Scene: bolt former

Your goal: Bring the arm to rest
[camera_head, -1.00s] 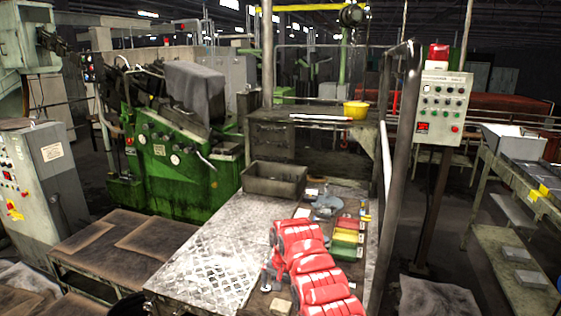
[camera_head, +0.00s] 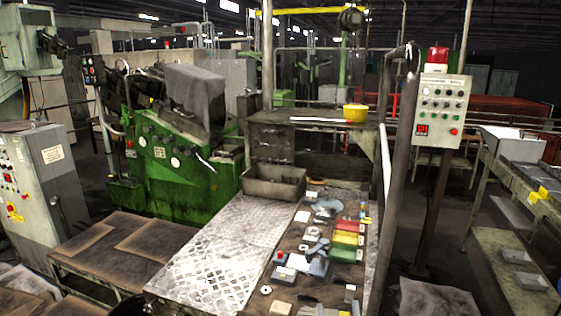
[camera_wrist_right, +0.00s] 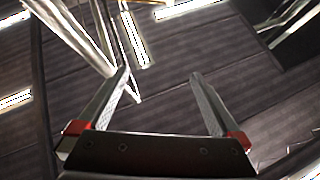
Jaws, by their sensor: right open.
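My right gripper (camera_wrist_right: 160,75) shows in the right wrist view. Its two grey fingers with red bases stand well apart with nothing between them, so it is open and empty. Behind it are dark panels with bright strips, which look like the hall's ceiling. In the head view I cannot make out either of my arms over the workbench (camera_head: 218,255). My left gripper is not in view.
The bench's right part holds red, yellow and green bins (camera_head: 346,239) and several small loose parts. A grey metal box (camera_head: 273,187) stands at its back. A post (camera_head: 392,170) and a control panel (camera_head: 441,107) rise at right. The bench's plate is clear.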

